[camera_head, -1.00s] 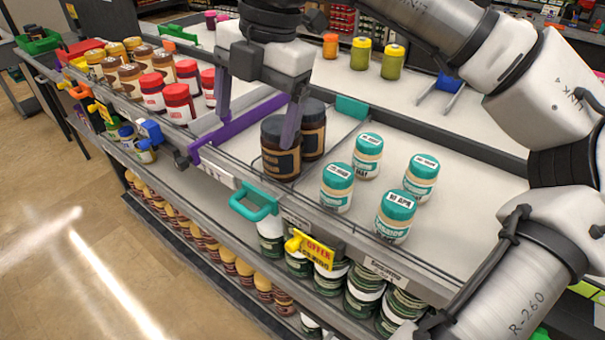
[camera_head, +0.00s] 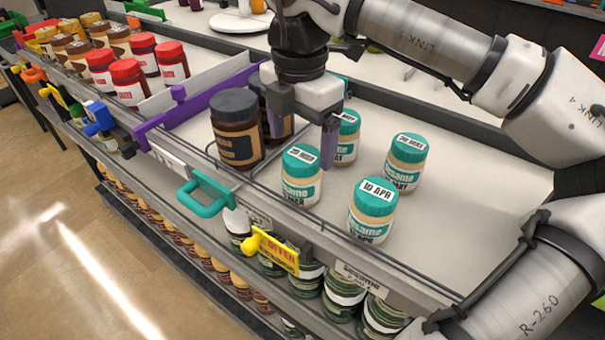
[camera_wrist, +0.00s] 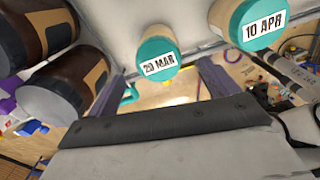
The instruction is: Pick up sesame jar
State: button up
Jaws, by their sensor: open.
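Several sesame jars with teal lids stand upright on the shelf in the head view. The front left jar (camera_head: 301,178) is right below my gripper (camera_head: 302,150). The front right jar (camera_head: 371,212) has a lid marked 10 APR. Another stands at the back right (camera_head: 406,162), and one (camera_head: 346,140) is partly hidden behind my gripper. My gripper is open and empty, pointing down, one finger beside the dark jars. In the wrist view, the jar marked 20 MAR (camera_wrist: 157,50) appears between the fingers (camera_wrist: 158,85), and the 10 APR jar (camera_wrist: 248,22) is to the right.
A dark jar with a brown label (camera_head: 237,130) stands close left of my gripper, with another partly hidden behind it. A purple divider (camera_head: 195,103) and red-lidded jars (camera_head: 128,80) are farther left. Free shelf lies right of the sesame jars.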

aim_at(302, 155)
jog(key=shift+w+d+f+p, duration=0.1)
jog(key=shift+f+p, duration=0.4)
jog(key=shift+f, duration=1.05)
jog(key=shift+w+f+p, duration=0.1)
jog(key=shift+f+p, duration=0.35)
jog(key=shift+f, duration=1.1)
jog(key=shift+c, duration=0.2)
jog(key=c, duration=1.2)
